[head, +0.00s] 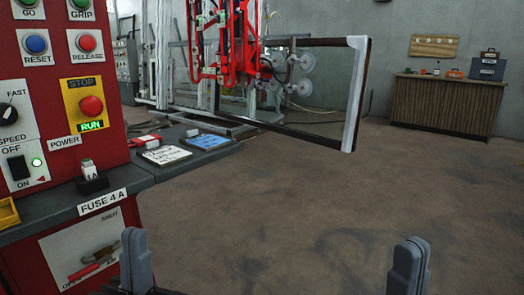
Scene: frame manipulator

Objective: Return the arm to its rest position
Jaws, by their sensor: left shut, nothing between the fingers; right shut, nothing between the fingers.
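My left gripper (135,262) is at the bottom left, in front of the red control cabinet, with its fingers shut and empty. My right gripper (408,266) is at the bottom right over bare floor, also shut and empty. Neither touches anything that I can see. The red manipulator arm (237,45) hangs at the top centre, with pale suction cups (306,87) on its right side. A dark-edged window frame (362,90) with a pale right end is tilted beside it. I cannot tell whether the cups hold the frame.
The red control panel (110,120) fills the left, with labelled buttons, a red stop knob (91,106) and a lit green lamp. A grey ledge (150,178) carries cards. A wooden cabinet (448,105) stands far right. The middle floor is clear.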

